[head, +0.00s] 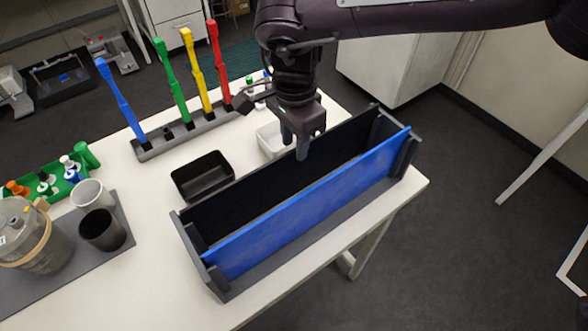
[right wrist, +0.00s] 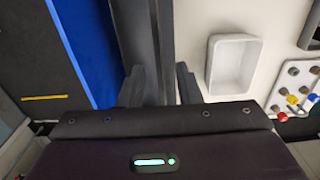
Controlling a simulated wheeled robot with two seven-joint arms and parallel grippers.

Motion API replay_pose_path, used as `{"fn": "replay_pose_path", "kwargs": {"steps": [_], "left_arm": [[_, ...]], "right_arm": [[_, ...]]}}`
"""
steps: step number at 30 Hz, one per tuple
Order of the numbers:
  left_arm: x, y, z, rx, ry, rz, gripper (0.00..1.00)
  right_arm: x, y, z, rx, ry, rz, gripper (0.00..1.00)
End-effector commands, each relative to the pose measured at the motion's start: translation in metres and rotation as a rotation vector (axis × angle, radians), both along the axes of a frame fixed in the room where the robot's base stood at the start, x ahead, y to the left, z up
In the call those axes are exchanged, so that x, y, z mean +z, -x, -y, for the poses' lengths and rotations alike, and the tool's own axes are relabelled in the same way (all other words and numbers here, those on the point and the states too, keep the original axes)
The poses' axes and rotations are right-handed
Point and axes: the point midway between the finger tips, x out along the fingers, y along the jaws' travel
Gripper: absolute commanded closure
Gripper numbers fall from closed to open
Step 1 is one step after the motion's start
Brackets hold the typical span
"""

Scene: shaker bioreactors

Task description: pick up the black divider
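The black divider (head: 262,178) stands on its long edge in a grey rack (head: 300,234), behind and roughly parallel to a blue divider (head: 310,205). My right gripper (head: 295,145) is at the divider's top edge, a little right of its middle. In the right wrist view, the fingers of my right gripper (right wrist: 159,88) are spread apart. The black divider (right wrist: 133,40) runs down toward the space between them, with a grey bar beside it. Whether the fingers touch it, I cannot tell. The blue divider (right wrist: 83,45) lies left of the fingers. My left gripper is not in view.
A white tray (head: 270,139) stands close behind the rack, by my right gripper. A black tray (head: 203,177) is to its left. A holder (head: 185,136) with several coloured upright tools stands further back. A grey mat with a black cup (head: 103,230) is at left.

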Motion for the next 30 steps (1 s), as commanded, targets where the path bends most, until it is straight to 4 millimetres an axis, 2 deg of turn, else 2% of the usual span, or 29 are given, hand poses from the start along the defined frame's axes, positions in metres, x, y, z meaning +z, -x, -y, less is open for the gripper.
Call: {"fn": "replay_pose_path", "kwargs": {"steps": [1,6,14,15,22,30], "left_arm": [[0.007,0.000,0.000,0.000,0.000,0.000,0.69],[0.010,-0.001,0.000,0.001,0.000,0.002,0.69],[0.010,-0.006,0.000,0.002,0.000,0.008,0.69],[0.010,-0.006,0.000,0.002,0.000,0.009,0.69],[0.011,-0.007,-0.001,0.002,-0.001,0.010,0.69],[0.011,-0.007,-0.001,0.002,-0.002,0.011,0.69]], "right_arm": [[-0.006,0.002,0.000,0.001,0.002,-0.005,0.69],[-0.028,0.002,0.000,-0.001,0.000,-0.002,0.69],[-0.033,0.002,-0.001,-0.001,-0.001,0.001,0.69],[-0.033,0.002,-0.001,-0.001,-0.001,0.001,0.70],[-0.033,0.002,-0.001,-0.001,-0.001,0.001,1.00],[-0.033,0.002,-0.001,-0.001,-0.001,0.001,1.00]]}}
